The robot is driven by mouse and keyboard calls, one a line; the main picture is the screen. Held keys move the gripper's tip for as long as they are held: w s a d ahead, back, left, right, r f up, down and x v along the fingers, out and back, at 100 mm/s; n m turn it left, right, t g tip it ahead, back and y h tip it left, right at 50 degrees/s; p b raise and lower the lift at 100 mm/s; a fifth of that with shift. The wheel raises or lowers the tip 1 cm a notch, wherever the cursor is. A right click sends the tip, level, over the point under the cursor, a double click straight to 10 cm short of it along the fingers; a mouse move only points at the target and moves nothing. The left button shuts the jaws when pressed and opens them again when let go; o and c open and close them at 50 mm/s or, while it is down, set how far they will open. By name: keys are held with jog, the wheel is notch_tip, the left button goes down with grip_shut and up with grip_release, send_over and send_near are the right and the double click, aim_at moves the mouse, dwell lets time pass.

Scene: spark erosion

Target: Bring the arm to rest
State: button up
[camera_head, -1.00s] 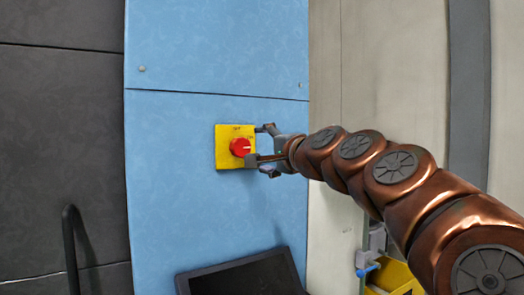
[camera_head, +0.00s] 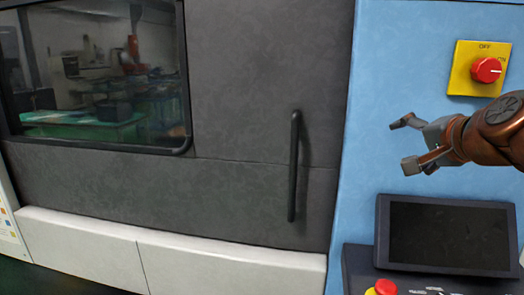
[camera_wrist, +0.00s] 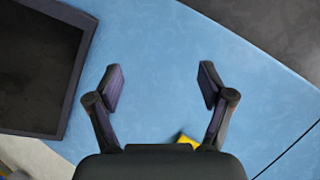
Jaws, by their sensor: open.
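My gripper (camera_head: 406,144) is open and empty in front of the blue machine panel (camera_head: 385,75), below and left of the yellow switch plate (camera_head: 462,76) with its red rotary knob (camera_head: 487,70). The knob's white mark points right, toward ON. In the wrist view my gripper (camera_wrist: 160,88) shows both fingers spread apart with nothing between them, facing the blue panel. A small yellow corner (camera_wrist: 184,139) shows close to the gripper's palm there. My copper arm comes in from the right edge in the head view.
A dark monitor (camera_head: 446,236) sits below my gripper, with a red emergency button (camera_head: 385,287) under it. It also shows in the wrist view (camera_wrist: 35,66). To the left is the grey machine door with a vertical black handle (camera_head: 294,165) and a window (camera_head: 95,75).

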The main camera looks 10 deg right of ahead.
jog(key=s+a+f+n+g+y, duration=0.1)
jog(key=s+a+f+n+g, duration=0.25)
jog(key=a+f, duration=0.55)
jog(key=s+a+f+n+g+y, duration=0.1)
jog(key=s+a+f+n+g, duration=0.25)
jog(key=a+f, duration=0.55)
jog(key=s+f+n+g+h, duration=0.2)
jog(key=s+f+n+g, duration=0.4)
jog(key=s+f, duration=1)
jog(key=s+g, duration=0.2)
jog(key=s, duration=0.1)
jog(key=shift+d, duration=0.3)
